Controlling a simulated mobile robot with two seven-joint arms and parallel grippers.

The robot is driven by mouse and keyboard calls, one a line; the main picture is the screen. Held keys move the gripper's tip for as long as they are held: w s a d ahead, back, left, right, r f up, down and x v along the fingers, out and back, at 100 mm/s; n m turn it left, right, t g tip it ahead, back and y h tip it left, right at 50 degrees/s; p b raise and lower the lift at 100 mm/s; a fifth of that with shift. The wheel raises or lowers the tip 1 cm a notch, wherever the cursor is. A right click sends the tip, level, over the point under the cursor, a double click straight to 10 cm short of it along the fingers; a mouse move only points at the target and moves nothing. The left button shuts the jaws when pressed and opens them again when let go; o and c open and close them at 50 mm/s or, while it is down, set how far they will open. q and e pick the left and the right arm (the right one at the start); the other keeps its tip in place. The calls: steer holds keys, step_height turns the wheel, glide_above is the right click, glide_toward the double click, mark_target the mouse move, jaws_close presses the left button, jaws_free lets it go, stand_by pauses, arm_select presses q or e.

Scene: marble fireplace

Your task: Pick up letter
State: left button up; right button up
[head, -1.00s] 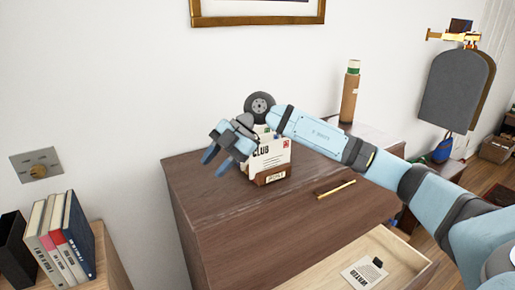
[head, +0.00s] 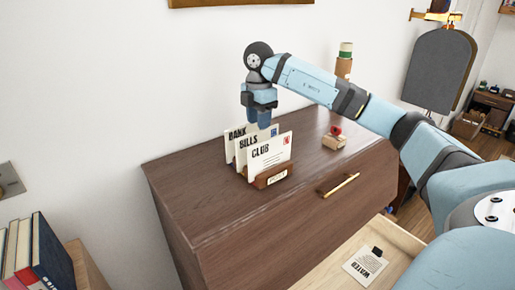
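Upright letters stand in a small wooden holder (head: 272,177) on top of the dresser: the BANK letter (head: 235,134) at the back, the BILLS letter (head: 248,141) and the CLUB letter (head: 264,155) in front. A letter marked WATER (head: 366,267) lies flat in the open drawer with a small dark object at its edge. My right gripper (head: 263,119) points down just above the letters, its two fingers apart and nothing seen between them. Contact with the letters cannot be told. My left gripper is out of view.
The dresser (head: 200,190) has an open drawer (head: 325,275) at its front. A red and wooden stamp-like object (head: 335,138) sits right of the holder. Books (head: 45,258) stand at lower left. My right arm crosses from the right.

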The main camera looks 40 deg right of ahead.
mark_target(259, 138)
steer(key=f, duration=0.4)
steer(key=f+p, duration=0.1)
steer(key=f, duration=0.1)
steer(key=shift+s+a, duration=0.15)
steer(key=shift+s, duration=0.2)
steer(key=shift+c, duration=0.4)
jaws_close()
